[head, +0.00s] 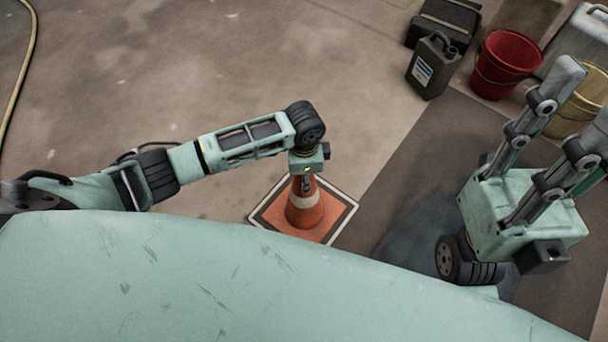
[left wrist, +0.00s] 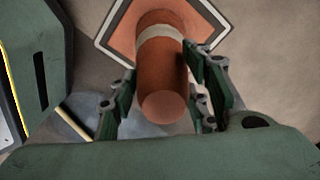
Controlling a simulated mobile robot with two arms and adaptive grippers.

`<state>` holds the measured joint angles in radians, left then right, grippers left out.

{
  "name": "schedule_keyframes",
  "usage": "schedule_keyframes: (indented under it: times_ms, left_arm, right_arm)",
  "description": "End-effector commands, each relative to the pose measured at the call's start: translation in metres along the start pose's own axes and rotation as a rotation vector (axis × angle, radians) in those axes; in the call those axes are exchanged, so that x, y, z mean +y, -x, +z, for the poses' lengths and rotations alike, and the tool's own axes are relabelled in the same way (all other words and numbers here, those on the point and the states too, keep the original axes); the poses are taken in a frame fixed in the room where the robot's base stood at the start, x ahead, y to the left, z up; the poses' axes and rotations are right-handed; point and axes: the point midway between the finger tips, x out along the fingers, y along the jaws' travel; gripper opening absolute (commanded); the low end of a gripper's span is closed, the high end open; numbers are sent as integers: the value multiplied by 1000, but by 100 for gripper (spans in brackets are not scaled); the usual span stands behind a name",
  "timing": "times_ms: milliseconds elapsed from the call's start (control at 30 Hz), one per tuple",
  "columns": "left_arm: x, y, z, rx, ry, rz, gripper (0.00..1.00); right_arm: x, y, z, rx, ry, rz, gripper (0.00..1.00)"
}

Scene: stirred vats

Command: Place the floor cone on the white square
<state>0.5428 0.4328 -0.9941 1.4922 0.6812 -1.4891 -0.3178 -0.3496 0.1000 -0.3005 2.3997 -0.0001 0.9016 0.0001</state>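The orange floor cone (head: 304,212) with a pale band stands upright on the floor, its square base edged by a white square border (head: 346,219). I cannot tell whether that border is a floor marking or part of the base. My left gripper (head: 306,180) is over the cone's top, partly hiding it. In the left wrist view the cone's tip (left wrist: 163,107) lies between the fingers of my left gripper (left wrist: 160,100), with gaps at its sides, so they look open. My right gripper (head: 586,95) is at the right, its fingers apart and empty, away from the cone.
A dark jerrycan (head: 433,66), a black case (head: 443,22), a red bucket (head: 505,63) and a yellowish bucket (head: 577,103) stand at the upper right. A yellow hose (head: 24,55) lies at the far left. The floor behind the cone is clear.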

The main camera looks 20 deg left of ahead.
Motion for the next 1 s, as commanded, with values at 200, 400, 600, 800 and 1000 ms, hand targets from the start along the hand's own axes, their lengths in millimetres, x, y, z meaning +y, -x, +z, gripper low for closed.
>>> schedule_keyframes:
  times_ms: [200,400,600,800,1000]
  left_arm:
    - [0,0,0,0,0,0,62]
    - [0,0,0,0,0,0,62]
    - [0,5,0,1,0,-1,62]
    - [-1,31,0,1,1,-2,62]
    - [0,52,0,1,0,-1,62]
  right_arm:
    - [0,0,0,-1,0,0,40]
    - [0,0,0,-1,0,0,40]
    - [0,-3,1,-8,0,0,40]
    - [3,-11,34,-173,12,3,40]
    - [8,-2,80,-401,25,8,40]
